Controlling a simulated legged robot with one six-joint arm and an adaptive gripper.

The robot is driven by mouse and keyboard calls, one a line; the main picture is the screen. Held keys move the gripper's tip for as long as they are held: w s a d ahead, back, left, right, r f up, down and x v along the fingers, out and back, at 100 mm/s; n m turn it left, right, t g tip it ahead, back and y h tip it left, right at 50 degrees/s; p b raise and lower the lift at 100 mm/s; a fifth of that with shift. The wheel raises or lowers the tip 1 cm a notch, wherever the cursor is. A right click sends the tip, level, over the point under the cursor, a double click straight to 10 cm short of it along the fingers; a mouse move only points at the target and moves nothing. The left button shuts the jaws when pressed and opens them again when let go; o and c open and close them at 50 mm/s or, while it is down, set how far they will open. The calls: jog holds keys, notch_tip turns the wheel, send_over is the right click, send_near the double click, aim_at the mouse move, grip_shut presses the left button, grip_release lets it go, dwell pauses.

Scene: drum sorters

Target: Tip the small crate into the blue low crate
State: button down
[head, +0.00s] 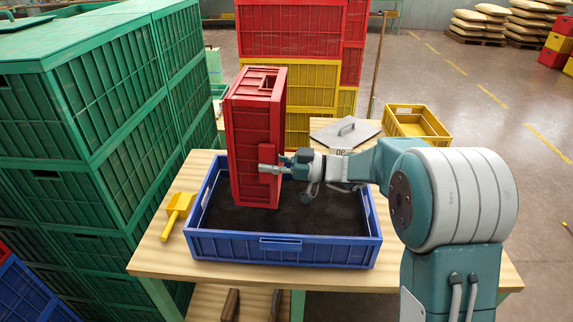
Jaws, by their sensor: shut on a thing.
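The small crate (247,150) is red and stands on end, tipped steeply, over the left part of the blue low crate. My gripper (272,170) is shut on the red crate at its right side, near mid-height. The blue low crate (284,250) sits on the wooden table, with a dark layer covering its floor. The red crate's lower end is within the blue crate's outline; I cannot tell whether it touches the dark layer. The inside of the red crate is mostly hidden from this view.
A yellow scoop (177,213) lies on the table (150,255) left of the blue crate. A grey lidded plate (345,131) and a yellow crate (416,125) are behind it. Tall green crate stacks (110,110) stand close on the left. Red and yellow crates (290,85) are stacked behind.

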jog(key=a+f+h, duration=0.3)
jog(key=a+h, duration=0.6)
jog(key=a, duration=0.2)
jog(key=a+f+h, duration=0.3)
jog(key=a+h, duration=0.6)
jog(key=a, duration=0.1)
jog(key=shift+a+h, duration=0.3)
jog(key=shift+a, duration=0.1)
